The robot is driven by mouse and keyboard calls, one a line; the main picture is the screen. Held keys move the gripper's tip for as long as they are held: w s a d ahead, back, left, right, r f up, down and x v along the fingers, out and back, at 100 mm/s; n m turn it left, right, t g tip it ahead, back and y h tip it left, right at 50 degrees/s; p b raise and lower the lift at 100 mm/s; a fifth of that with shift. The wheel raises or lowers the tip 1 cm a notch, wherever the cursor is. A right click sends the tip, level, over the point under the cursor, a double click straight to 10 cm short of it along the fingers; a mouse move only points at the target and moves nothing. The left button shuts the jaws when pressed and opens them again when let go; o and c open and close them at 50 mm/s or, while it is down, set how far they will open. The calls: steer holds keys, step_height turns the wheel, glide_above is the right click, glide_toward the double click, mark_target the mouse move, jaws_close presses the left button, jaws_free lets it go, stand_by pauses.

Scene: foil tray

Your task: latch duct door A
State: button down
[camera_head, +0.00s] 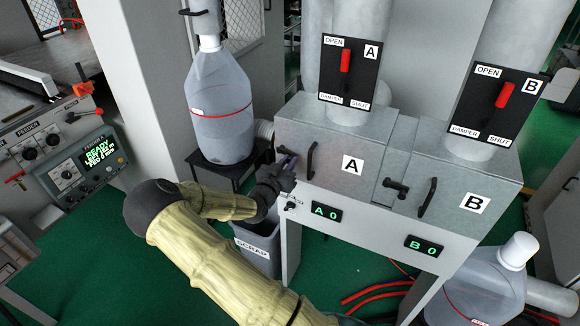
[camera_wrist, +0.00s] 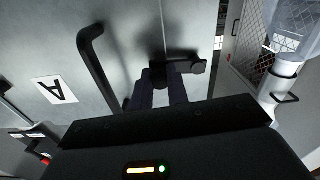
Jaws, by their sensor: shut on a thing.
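Duct door A (camera_head: 331,177) is the grey front panel of the left duct box, marked with a white A label (camera_head: 353,165). It looks flush with its box. Its black pull handle (camera_head: 310,160) also shows in the wrist view (camera_wrist: 96,68). My gripper (camera_head: 282,168) is at the left edge of door A, left of the pull handle. In the wrist view, its two dark fingers (camera_wrist: 159,85) are shut on the black door latch (camera_wrist: 185,66), whose arm lies across the picture to the right. The fingers hide part of the latch.
Duct door B (camera_head: 455,187) stands to the right with its own latch (camera_head: 397,187) and handle (camera_head: 428,197). Damper levers sit above on black plates. A large clear bottle (camera_head: 220,105) stands to the left, and a scrap bin (camera_head: 255,245) is below my arm.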

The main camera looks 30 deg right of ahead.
steer(key=shift+r+n, duration=0.3)
steer(key=shift+n, duration=0.4)
steer(key=c, duration=1.4)
jaws_free()
steer(key=shift+a, duration=0.1)
steer(key=shift+o, duration=0.2)
steer(key=shift+s+a+b, duration=0.3)
steer(key=shift+a, duration=0.05)
steer(key=b+v, duration=0.3)
steer(key=v, duration=1.3)
steer(key=shift+b, duration=0.3)
steer(key=shift+s+a, duration=0.15)
steer(key=shift+a, duration=0.05)
